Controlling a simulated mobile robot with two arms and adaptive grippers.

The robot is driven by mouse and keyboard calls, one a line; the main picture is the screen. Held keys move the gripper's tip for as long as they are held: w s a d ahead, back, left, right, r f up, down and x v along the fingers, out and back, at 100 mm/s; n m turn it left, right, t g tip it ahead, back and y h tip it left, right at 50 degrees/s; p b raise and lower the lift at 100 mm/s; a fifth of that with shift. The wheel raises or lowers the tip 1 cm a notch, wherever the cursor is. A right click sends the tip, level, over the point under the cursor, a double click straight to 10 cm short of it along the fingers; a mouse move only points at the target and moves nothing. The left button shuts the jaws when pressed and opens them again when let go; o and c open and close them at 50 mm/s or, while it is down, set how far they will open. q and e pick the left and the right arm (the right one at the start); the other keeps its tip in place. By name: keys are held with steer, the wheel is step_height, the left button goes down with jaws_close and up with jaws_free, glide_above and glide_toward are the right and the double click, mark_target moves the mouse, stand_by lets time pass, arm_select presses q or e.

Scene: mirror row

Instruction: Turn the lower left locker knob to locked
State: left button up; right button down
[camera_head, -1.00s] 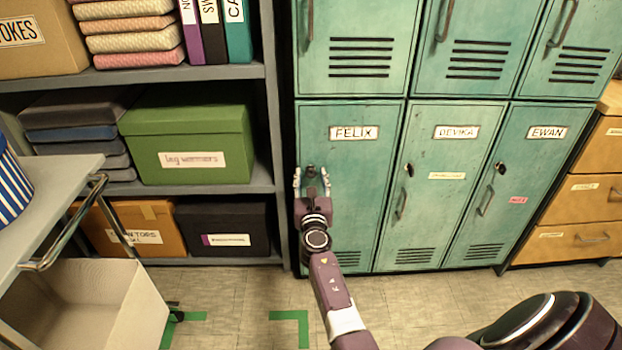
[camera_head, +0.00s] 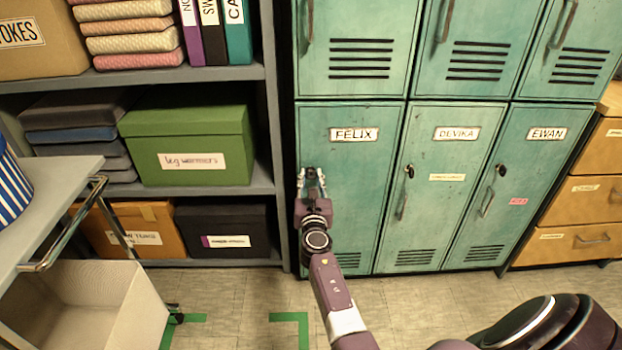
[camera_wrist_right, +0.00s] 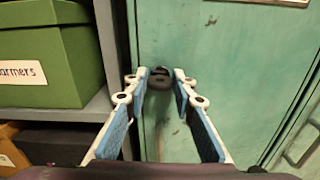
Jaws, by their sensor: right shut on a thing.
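The lower left locker (camera_head: 358,190) is a teal door with a FELIX label, and it stands closed. Its dark knob (camera_wrist_right: 160,77) is near the door's left edge, between my right fingertips in the right wrist view. My right gripper (camera_head: 312,176) is shut on this knob, with one blue-padded finger on each side; it also shows in the right wrist view (camera_wrist_right: 160,80). The fingers hide much of the knob in the head view, and I cannot tell its turn position clearly. My left gripper is not in view.
The DEVIKA (camera_head: 440,205) and EWAN (camera_head: 530,175) lockers stand to the right, each with a dark knob. A grey shelf (camera_head: 270,190) with a green box (camera_head: 190,125) is close on the left. A cart (camera_head: 60,180) and an open box (camera_head: 120,310) are at lower left.

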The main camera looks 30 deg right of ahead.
steer(key=m+b, duration=0.2)
steer(key=m, duration=0.5)
steer(key=shift+d+f+m+b, duration=0.1)
steer(key=shift+f+m+b, duration=0.05)
steer(key=shift+m+b, duration=0.2)
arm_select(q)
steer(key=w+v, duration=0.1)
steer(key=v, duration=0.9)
arm_select(e)
steer(key=shift+m, duration=0.35)
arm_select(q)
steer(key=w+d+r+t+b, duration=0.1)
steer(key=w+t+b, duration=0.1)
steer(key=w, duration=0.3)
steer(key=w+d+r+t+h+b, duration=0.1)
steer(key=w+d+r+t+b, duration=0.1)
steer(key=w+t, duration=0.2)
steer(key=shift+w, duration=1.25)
arm_select(e)
steer(key=shift+s+f+m, duration=0.1)
steer(key=shift+m, duration=4.5)
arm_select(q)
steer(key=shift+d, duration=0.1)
arm_select(e)
steer(key=c, duration=1.6)
jaws_free()
